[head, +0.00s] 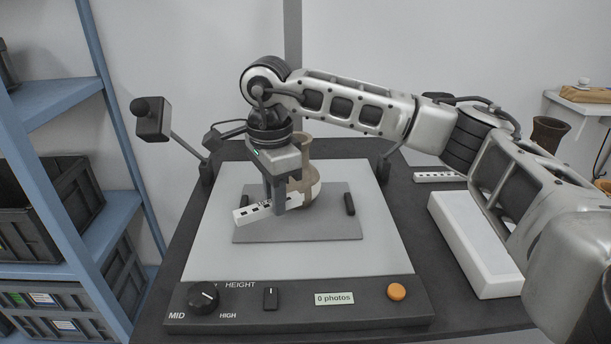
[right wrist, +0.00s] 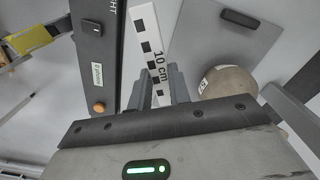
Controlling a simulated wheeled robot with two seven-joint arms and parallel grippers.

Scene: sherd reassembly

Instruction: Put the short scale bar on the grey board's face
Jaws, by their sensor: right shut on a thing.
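My right gripper (head: 276,207) is over the grey board (head: 335,229), shut on a white scale bar (head: 251,214) with black squares. The bar slants across the board's left part, its left end near the board's left edge. I cannot tell whether it touches the board. In the right wrist view the bar (right wrist: 148,42) reads "10 cm" and passes between the fingers (right wrist: 160,84); the grey board (right wrist: 207,42) shows beside it. A tan pot (head: 304,160) with a pale lower patch stands just behind and right of the gripper. My left gripper is not in view.
The board lies on a pale copy-stand bed (head: 205,250) with a dark control panel (head: 240,316) in front. Small black blocks (head: 349,204) sit at the board's sides. Another scale bar (head: 437,176) and a white block (head: 470,240) lie right, near my arm.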

